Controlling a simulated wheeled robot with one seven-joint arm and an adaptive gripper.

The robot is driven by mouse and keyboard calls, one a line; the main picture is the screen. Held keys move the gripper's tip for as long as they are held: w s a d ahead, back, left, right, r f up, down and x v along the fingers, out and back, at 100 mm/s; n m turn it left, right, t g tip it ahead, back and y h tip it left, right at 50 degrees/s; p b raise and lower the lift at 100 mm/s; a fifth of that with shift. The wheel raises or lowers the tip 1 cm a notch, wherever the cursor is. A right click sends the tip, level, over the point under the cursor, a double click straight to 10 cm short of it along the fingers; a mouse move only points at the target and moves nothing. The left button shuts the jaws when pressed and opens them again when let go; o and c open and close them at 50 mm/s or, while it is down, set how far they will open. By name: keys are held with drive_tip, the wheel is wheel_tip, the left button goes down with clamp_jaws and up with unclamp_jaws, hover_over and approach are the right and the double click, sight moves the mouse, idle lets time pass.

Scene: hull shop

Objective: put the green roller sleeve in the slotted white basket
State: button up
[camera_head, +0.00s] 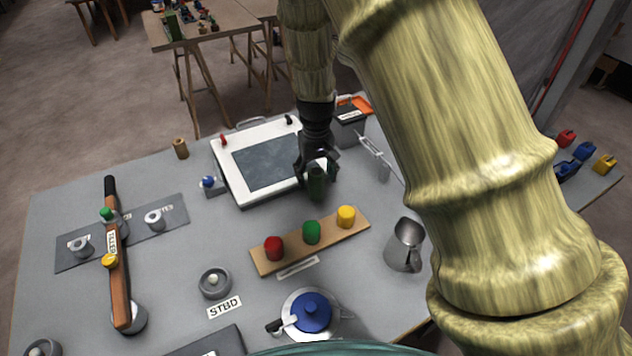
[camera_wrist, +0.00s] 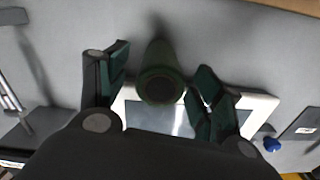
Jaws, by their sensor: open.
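The green roller sleeve (camera_head: 317,186) is a dark green cylinder standing on the grey table, just right of the white-framed slate panel. In the wrist view the sleeve (camera_wrist: 160,72) shows its round, dark-centred end between the fingers. My gripper (camera_head: 318,170) is directly over it, pointing down. My gripper's fingers (camera_wrist: 160,90) are open, one on each side of the sleeve, with a visible gap at the left. I cannot make out a slotted white basket in either view.
The white-framed slate panel (camera_head: 226,178) lies left of my gripper. A wooden board (camera_head: 290,247) with red, green and yellow knobs lies in front. A metal pitcher (camera_head: 404,246) and a blue-lidded pot (camera_head: 311,312) stand nearer. A grey box (camera_head: 350,132) stands behind.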

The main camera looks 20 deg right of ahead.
drive_tip(key=shift+f, duration=0.6)
drive_tip(key=c, duration=1.2)
drive_tip(key=shift+o, duration=0.2)
drive_tip(key=shift+r, duration=0.1)
